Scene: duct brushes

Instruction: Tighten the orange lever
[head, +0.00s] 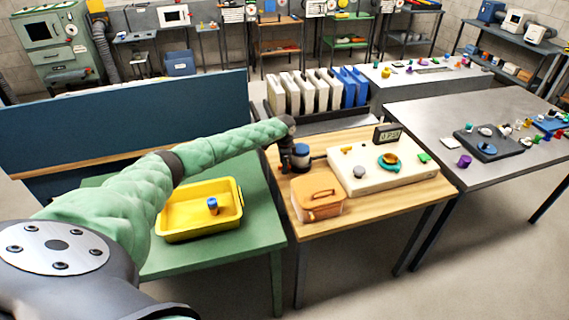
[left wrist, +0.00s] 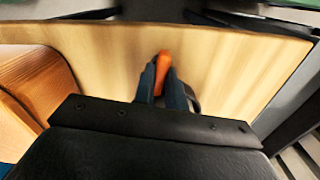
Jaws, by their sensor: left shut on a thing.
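The orange lever (left wrist: 164,66) shows in the left wrist view as a small orange piece standing out over the light wooden table (left wrist: 105,58). My left gripper (left wrist: 162,86) has its two dark blue fingers on either side of the lever's near part, shut on it. The fingers hide the lever's lower end and whatever it is fixed to. My right gripper is not in view.
An orange-brown lidded box (head: 318,198) stands just in front of the gripper. A white panel (head: 372,182) with a teal ring and knobs lies to its right. A yellow tray (head: 172,222) sits on the green table (head: 262,235) at left. Upright white and blue cases (head: 312,92) stand behind.

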